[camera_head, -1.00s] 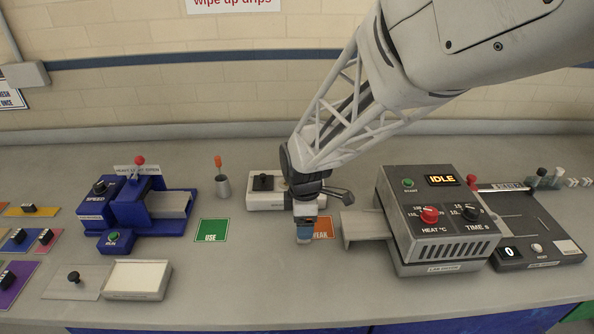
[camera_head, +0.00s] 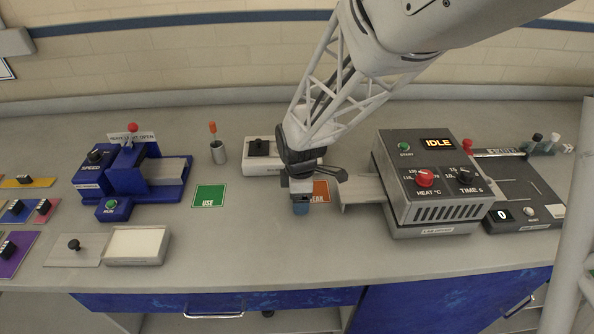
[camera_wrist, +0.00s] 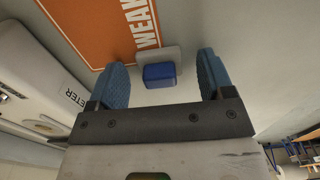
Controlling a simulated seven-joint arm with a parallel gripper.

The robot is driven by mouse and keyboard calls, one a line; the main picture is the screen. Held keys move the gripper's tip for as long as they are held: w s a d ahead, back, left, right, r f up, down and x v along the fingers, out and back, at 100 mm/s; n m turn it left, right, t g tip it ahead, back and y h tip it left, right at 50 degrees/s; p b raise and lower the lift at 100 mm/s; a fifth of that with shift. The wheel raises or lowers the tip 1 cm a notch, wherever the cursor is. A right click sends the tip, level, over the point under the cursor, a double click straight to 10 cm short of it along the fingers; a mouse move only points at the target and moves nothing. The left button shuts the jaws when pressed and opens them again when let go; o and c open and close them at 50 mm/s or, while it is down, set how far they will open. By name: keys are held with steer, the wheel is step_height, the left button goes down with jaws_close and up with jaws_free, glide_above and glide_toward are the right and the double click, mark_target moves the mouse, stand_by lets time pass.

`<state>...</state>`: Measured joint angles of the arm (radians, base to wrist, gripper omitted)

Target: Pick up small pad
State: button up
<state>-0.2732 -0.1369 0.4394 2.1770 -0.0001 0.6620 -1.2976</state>
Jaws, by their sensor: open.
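In the wrist view a small blue block (camera_wrist: 160,75) on a light grey flat base (camera_wrist: 172,54) lies on the bench beside the orange WEAK card (camera_wrist: 95,30). It appears to be the small pad. My gripper (camera_wrist: 163,68) is open, with one blue finger to the left of the block and one to the right. Visible gaps separate the block from both fingers, and nothing is held. In the head view my gripper (camera_head: 301,207) points down at the left edge of the WEAK card (camera_head: 320,192); I cannot make out the pad there.
A white meter box (camera_head: 263,167) stands just behind my gripper. The grey heater unit (camera_head: 430,212) and its tray (camera_head: 360,190) are close on the right. A green USE card (camera_head: 209,196) lies to the left. The bench in front is clear.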

steer(key=c, duration=1.1)
steer(key=shift+r, duration=0.7)
step_height(320, 180, up, 2)
steer(key=shift+r, duration=0.1)
steer(key=s+d, duration=0.1)
steer(key=s, duration=0.4)
steer(key=s+d+r, duration=0.1)
steer(key=s, duration=0.4)
steer(key=s+d, duration=0.2)
steer(key=s, duration=0.3)
steer(key=shift+s+r, duration=0.2)
steer(key=shift+s, duration=0.05)
